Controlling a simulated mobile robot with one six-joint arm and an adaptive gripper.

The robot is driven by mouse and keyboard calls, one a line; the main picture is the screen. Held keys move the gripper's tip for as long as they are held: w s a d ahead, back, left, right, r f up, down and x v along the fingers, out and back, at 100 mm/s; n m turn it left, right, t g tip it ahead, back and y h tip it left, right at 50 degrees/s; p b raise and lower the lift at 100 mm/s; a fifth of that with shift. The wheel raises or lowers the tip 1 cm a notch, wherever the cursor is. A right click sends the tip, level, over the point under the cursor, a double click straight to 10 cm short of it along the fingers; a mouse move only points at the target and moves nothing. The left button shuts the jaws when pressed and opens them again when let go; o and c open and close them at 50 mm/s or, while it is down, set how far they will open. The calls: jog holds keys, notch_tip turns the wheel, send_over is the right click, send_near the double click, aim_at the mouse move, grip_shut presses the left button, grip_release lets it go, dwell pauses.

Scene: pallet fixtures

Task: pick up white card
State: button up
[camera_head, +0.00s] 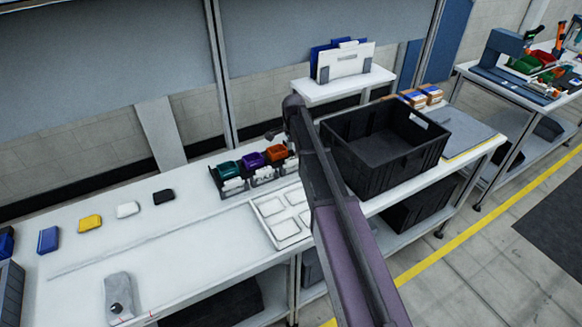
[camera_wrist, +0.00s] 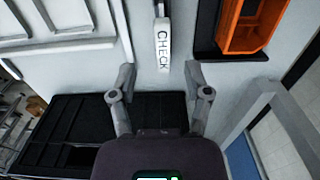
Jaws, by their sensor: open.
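In the wrist view, a narrow white card lettered CHECK (camera_wrist: 163,46) stands out above my gripper (camera_wrist: 160,76). My gripper is open, with nothing between its fingers; the card lies just past the gap between the fingertips, apart from both. In the head view, a small white piece (camera_head: 128,210) lies flat on the bench between a yellow piece (camera_head: 90,222) and a black piece (camera_head: 163,197). I cannot tell which white thing the task means. In the head view my arm hides my fingers.
Green, purple and orange bins (camera_head: 277,153) stand at the bench's back; the orange one (camera_wrist: 243,28) is close in the wrist view. A white compartment tray (camera_head: 284,232) and a large black crate (camera_head: 428,152) are near my arm. The bench's left middle is mostly clear.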

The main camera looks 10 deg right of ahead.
aim_at(293, 159)
jog(key=shift+f, duration=0.15)
jog(key=shift+f+b, duration=2.5)
jog(key=shift+b, duration=0.1)
grip_shut()
